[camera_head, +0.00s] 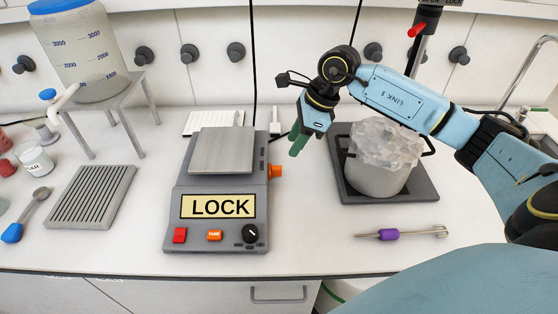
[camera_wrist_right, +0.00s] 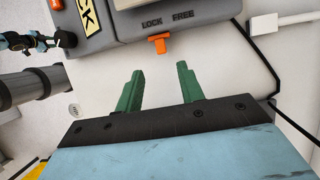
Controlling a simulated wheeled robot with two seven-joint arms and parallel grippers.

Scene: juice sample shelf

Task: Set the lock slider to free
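The scale (camera_head: 178,215) stands on the bench with a steel plate on top, and its display (camera_head: 217,206) reads LOCK. The orange lock slider (camera_head: 275,171) sticks out of the scale's right side. In the right wrist view the slider (camera_wrist_right: 160,42) sits below the LOCK and FREE labels, nearer the LOCK label. My right gripper (camera_head: 298,140) is beside the slider, a little to its right and behind it in the head view. In the right wrist view its green fingers (camera_wrist_right: 160,84) are apart and empty, with the slider ahead of them, not touching. My left gripper does not show.
An ice-filled grey container (camera_head: 374,180) stands on a dark tray (camera_head: 415,190) to the right. A purple-handled tool (camera_head: 389,234) lies in front of it. A grey rack (camera_head: 88,197) and a tank on a stand (camera_head: 135,85) are at left. Bench between scale and tray is clear.

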